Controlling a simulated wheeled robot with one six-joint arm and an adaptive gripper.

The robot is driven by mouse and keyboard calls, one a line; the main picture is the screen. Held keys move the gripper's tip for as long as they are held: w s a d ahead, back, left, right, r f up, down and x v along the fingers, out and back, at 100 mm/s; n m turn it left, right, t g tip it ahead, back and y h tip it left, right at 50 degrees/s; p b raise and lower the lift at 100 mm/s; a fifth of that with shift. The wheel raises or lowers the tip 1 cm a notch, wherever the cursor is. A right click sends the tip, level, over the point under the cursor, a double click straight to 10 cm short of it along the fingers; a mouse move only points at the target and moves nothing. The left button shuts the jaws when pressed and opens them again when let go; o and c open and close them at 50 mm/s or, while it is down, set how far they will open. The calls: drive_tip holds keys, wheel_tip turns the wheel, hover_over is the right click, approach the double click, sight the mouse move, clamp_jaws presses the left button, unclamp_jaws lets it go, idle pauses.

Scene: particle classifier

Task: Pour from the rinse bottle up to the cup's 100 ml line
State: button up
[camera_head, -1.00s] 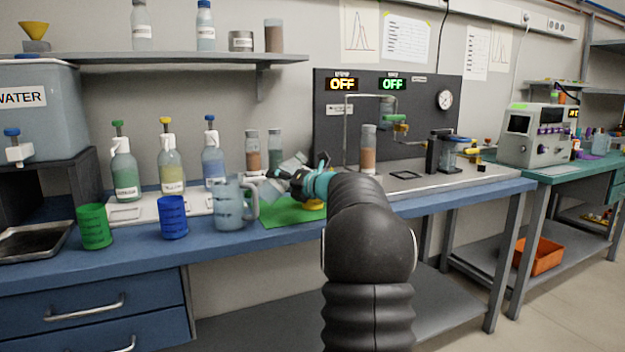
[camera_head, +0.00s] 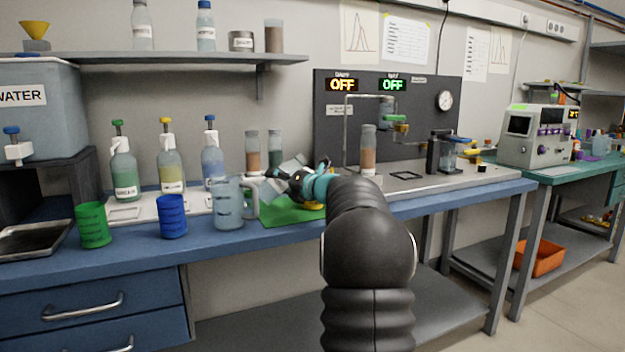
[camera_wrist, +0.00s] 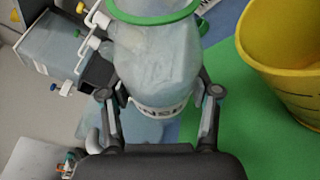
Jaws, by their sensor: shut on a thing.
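My gripper (camera_wrist: 160,108) is shut on the rinse bottle (camera_wrist: 155,65), a clear pale bottle with a white label band and a green ring at its far end. The bottle is tilted, and its label is only partly readable. In the head view, my gripper (camera_head: 308,186) holds the bottle (camera_head: 272,186) above the green mat, right of the clear jug. A yellow cup (camera_wrist: 292,50) with dark graduation marks stands on the mat, right of the bottle in the wrist view. In the head view my gripper mostly hides the yellow cup (camera_head: 313,206). Its 100 ml line and liquid level cannot be made out.
The clear jug (camera_head: 228,204) stands close left of the green mat (camera_head: 280,214). A blue cup (camera_head: 172,217) and a green cup (camera_head: 94,226) stand farther left. Several bottles stand on a white tray (camera_head: 130,211) behind. A glass column (camera_head: 368,150) stands right of my gripper.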

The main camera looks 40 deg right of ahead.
drive_tip(key=shift+a+b, duration=0.15)
drive_tip(key=shift+b, duration=0.2)
drive_tip(key=shift+a+r+m+t+b, duration=0.25)
drive_tip(key=shift+r+m+t+b, duration=0.3)
drive_tip(key=shift+m, duration=0.35)
idle(1.1)
drive_tip(key=shift+w+a+m+t+b, duration=0.1)
drive_tip(key=shift+m+t+b, duration=0.15)
drive_tip(key=shift+m+b, duration=0.9)
idle(0.6)
drive_tip(key=shift+r, duration=0.2)
drive_tip(key=shift+d+r+m+t+p, duration=0.25)
drive_tip(key=shift+r+m+p, duration=0.15)
drive_tip(key=shift+p, duration=0.25)
drive_tip(key=shift+d+r+m+t+p, duration=0.1)
drive_tip(key=shift+r+m+t+p, duration=0.2)
drive_tip(key=shift+p, duration=0.3)
idle(1.4)
drive_tip(key=f+n+b, duration=0.1)
drive_tip(key=f+b, duration=0.1)
drive_tip(key=shift+a+g+b, duration=0.2)
drive_tip(key=shift+g+b, duration=0.15)
drive_tip(key=shift+b, duration=0.05)
drive_tip(key=shift+a+f+n+b, duration=0.2)
drive_tip(key=shift+n+b, duration=0.1)
drive_tip(key=shift+n, duration=0.25)
drive_tip(key=shift+d+r+g+p, duration=0.1)
drive_tip(key=shift+r+g+p, duration=0.3)
drive_tip(key=shift+p, duration=0.35)
